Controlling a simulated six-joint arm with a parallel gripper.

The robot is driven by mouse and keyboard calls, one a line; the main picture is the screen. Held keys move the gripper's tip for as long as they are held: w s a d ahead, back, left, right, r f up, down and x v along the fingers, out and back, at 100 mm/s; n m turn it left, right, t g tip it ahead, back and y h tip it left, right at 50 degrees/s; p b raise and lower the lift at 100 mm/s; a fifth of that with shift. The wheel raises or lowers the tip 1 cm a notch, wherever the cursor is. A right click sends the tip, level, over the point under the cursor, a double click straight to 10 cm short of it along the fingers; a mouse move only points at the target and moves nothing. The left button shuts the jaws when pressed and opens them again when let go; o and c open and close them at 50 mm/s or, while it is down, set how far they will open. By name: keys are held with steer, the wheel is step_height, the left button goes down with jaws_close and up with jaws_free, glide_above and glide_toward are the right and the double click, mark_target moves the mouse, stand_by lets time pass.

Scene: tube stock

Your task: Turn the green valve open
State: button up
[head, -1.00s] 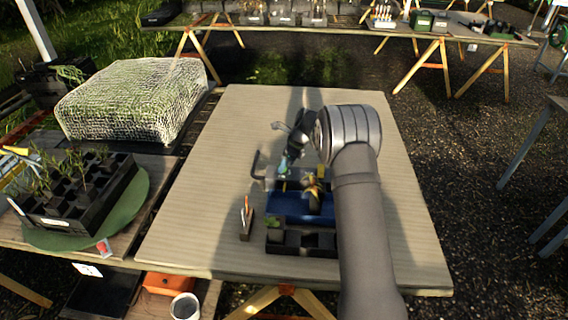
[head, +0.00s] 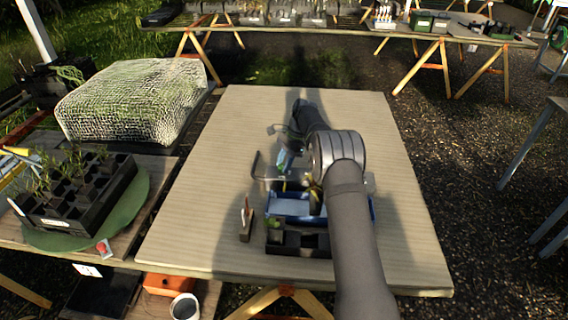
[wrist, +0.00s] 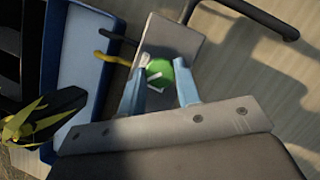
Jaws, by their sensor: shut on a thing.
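The green valve (wrist: 159,72) shows in the wrist view as a round green knob with a pale part across it, in front of a flat grey plate (wrist: 172,40). My gripper (wrist: 161,78) has its two pale-blue fingers on either side of the knob and is shut on it. In the head view my gripper (head: 284,160) is low behind the blue tray, and the valve is too small and covered to make out clearly. How far the valve is turned cannot be told.
A blue tray (head: 283,208) lies right in front of my gripper, with a black pot tray (head: 288,251) nearer. A dark bent rod (head: 256,168) stands close on the left. A small holder (head: 246,231) stands front left. The board's back left is clear.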

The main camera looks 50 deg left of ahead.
steer(key=n, duration=0.2)
steer(key=n+h, duration=0.1)
steer(key=n, duration=0.1)
steer(key=shift+a+h, duration=0.15)
steer(key=shift+h, duration=0.15)
steer(key=shift+n+h, duration=0.5)
steer(key=shift+n, duration=1)
steer(key=o, duration=1)
steer(key=shift+c, duration=0.2)
